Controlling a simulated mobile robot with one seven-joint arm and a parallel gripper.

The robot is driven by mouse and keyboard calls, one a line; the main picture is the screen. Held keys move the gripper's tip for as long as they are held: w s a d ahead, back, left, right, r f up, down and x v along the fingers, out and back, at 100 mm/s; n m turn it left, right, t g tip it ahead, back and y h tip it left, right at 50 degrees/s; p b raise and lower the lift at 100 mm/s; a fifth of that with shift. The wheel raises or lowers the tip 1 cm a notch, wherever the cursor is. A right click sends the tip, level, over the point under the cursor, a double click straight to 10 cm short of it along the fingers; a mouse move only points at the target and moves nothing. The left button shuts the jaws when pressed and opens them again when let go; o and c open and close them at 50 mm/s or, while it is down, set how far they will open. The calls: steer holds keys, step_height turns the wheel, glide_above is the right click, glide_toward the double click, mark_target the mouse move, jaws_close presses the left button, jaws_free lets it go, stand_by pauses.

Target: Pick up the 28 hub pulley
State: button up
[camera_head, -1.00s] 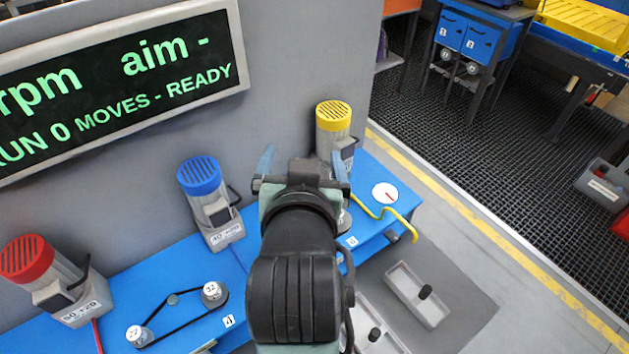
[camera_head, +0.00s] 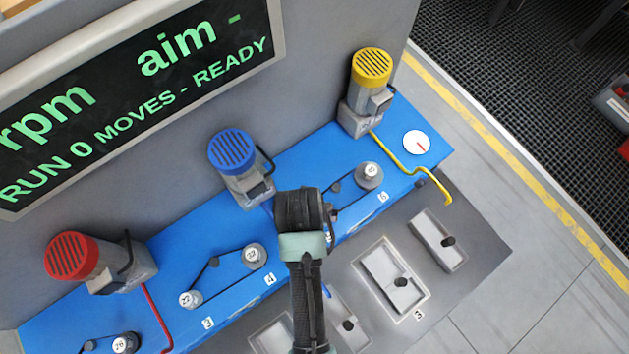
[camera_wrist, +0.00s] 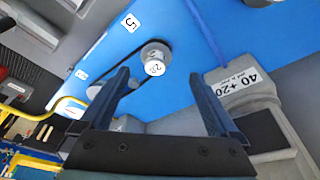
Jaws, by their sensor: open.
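In the wrist view a grey hub pulley (camera_wrist: 155,60) stands on the blue bench, its front label a number starting with 2, probably 28. A dark belt runs from it to a second pulley (camera_wrist: 103,93), partly behind a finger. My gripper (camera_wrist: 158,76) is open and empty, its two dark fingers apart on either side of the labelled pulley in the picture, with no contact visible. In the head view my wrist (camera_head: 302,212) hides the fingers and that pulley.
Blue (camera_head: 232,155), yellow (camera_head: 371,70) and red (camera_head: 73,257) capped motors line the wall side. A motor marked 40 +20 (camera_wrist: 240,90) is right of the fingers. More belted pulleys (camera_head: 254,256) sit left. Grey trays (camera_head: 393,280) with dark pegs lie in front.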

steer(key=x, duration=0.1)
steer(key=p+x, duration=0.1)
steer(key=x, duration=0.2)
steer(key=shift+d+f, duration=0.15)
steer(key=shift+d, duration=0.25)
steer(key=shift+w+f, duration=0.1)
steer(key=shift+f, duration=0.35)
steer(key=c, duration=1.5)
